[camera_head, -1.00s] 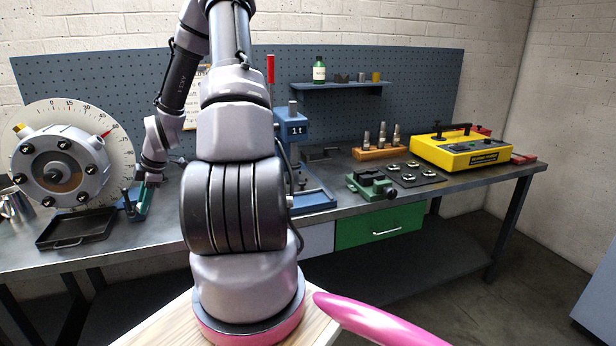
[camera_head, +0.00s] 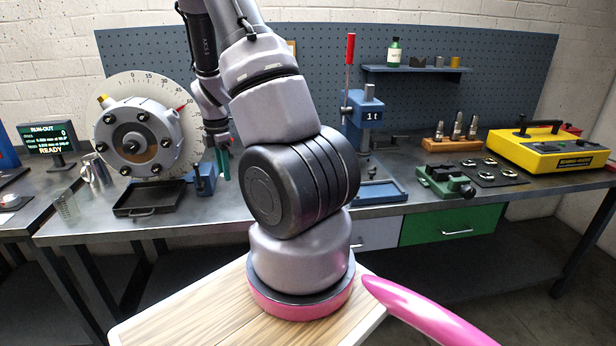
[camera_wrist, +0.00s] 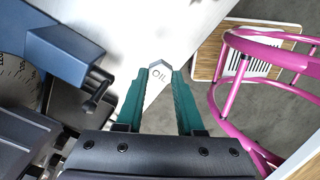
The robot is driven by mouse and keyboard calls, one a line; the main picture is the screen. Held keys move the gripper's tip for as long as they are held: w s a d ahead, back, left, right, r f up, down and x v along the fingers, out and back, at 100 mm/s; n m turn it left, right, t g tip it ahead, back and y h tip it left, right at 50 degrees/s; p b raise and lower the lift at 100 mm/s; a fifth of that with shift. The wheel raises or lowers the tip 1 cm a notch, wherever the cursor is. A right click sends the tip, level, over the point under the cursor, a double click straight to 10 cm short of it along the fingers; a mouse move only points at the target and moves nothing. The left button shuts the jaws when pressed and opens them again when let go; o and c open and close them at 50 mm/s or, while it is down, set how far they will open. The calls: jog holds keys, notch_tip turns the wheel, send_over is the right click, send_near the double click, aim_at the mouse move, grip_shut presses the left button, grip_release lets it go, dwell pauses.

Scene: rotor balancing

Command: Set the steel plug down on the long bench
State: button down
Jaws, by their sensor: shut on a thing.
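In the head view my gripper (camera_head: 222,168) hangs fingers down at the long bench (camera_head: 290,222), just right of a small blue fixture (camera_head: 202,181). The plug cannot be made out there. The wrist view shows a pale surface beyond the plug; the gap between them cannot be told.
The rotor housing (camera_head: 136,143) with its dial and a black tray (camera_head: 149,198) stand to the left. A blue press (camera_head: 363,120), a green vise (camera_head: 444,180) and a yellow case (camera_head: 548,150) stand to the right. Bare bench top lies in front of the fixture.

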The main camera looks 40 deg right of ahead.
aim_at(230, 210)
notch_tip(230, 210, down, 10)
jog(key=shift+f, duration=0.1)
dwell(0.4)
jog(key=shift+f, duration=0.2)
jog(key=c, duration=0.5)
grip_release()
jog(key=shift+c, duration=0.2)
jog(key=shift+r, duration=0.1)
